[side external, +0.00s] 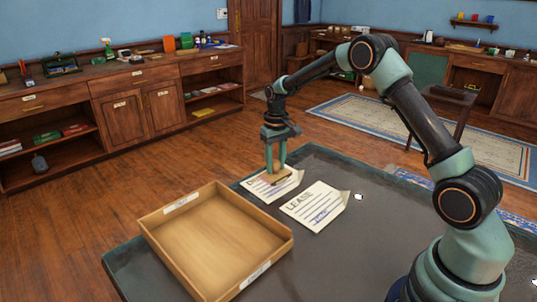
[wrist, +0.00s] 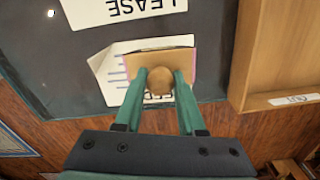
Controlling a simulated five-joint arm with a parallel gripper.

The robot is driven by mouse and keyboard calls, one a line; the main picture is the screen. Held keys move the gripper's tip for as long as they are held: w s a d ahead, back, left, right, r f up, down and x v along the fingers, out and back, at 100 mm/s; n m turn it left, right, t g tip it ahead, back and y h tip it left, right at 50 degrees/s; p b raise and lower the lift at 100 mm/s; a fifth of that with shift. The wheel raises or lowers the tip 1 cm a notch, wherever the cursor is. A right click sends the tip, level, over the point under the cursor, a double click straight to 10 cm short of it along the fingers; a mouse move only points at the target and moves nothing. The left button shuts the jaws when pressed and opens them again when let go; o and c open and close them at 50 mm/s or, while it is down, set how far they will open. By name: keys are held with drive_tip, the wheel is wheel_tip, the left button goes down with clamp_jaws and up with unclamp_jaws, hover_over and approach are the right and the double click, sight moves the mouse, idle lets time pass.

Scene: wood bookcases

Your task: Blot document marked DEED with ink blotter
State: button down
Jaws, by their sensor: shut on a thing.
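My gripper (side external: 277,165) is shut on the round wooden knob of the ink blotter (side external: 279,178). In the wrist view, my gripper (wrist: 160,76) has one finger on each side of the knob, above the blotter's flat tan base (wrist: 150,62). The blotter is over the cream document (side external: 258,186) near the table's far edge and covers much of it. In the wrist view, the document (wrist: 106,76) shows blue ink lines and part of a bold heading between my fingers that fits DEED. I cannot tell whether the blotter touches the paper.
A second document marked LEASE (side external: 315,208) lies close by, right of the blotter. A shallow wooden tray (side external: 190,254) with white labels stands at the table's left. The dark table (side external: 345,250) is clear in front of LEASE. A small white object (side external: 359,197) lies beyond it.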

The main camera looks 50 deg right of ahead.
drive_tip(key=shift+r, duration=1.4)
